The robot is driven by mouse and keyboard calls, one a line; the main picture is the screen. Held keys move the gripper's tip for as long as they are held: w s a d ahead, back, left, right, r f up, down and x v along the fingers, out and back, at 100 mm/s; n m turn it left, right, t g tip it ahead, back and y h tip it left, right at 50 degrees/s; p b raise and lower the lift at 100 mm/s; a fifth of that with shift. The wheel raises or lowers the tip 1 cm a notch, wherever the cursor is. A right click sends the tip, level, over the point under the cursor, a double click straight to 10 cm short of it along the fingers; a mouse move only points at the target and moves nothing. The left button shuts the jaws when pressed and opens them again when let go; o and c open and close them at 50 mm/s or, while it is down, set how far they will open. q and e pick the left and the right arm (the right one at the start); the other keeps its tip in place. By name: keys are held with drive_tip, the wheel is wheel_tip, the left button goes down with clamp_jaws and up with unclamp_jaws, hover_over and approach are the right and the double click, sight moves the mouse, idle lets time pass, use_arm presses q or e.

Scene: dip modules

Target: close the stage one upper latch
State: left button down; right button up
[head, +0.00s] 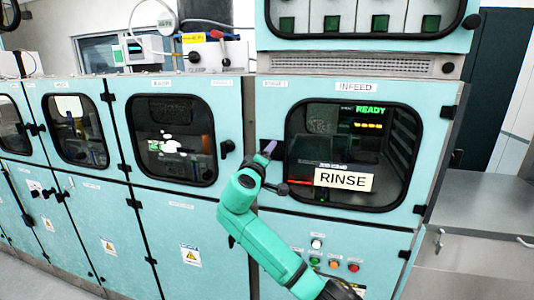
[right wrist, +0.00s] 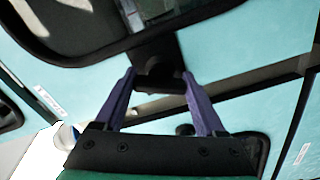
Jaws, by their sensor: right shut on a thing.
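The infeed door (head: 298,200) is a teal panel with a black-framed window, and it looks shut in the head view. A black latch (head: 266,145) sits at its upper left edge. My right gripper (head: 270,147) has its purple fingers at this latch. In the right wrist view the fingers (right wrist: 158,78) stand on both sides of the black latch (right wrist: 158,68) and are shut on it. The fingers partly hide the latch, so its exact angle is hard to tell. A black knob (head: 283,189) shows lower on the same edge. My left gripper is not in view.
A RINSE sign (head: 345,180) hangs across the infeed window. Buttons (head: 334,264) sit on the panel below. The neighbouring door on the left has a black knob (head: 227,147) near its right edge. A grey metal counter (head: 480,240) stands at right.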

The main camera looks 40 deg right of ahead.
drive_tip(key=n+p, duration=0.2)
drive_tip(key=n, duration=0.3)
drive_tip(key=shift+n+p, duration=0.3)
drive_tip(key=shift+p, duration=0.05)
idle(0.3)
drive_tip(key=o, duration=1.3)
drive_tip(key=shift+f, duration=0.1)
drive_tip(key=shift+s+a+b, duration=0.2)
drive_tip(key=shift+a+b, duration=0.15)
drive_tip(key=b+v, duration=0.5)
drive_tip(key=v, duration=0.8)
drive_tip(key=shift+s+a, duration=0.2)
drive_tip(key=shift+a, duration=0.1)
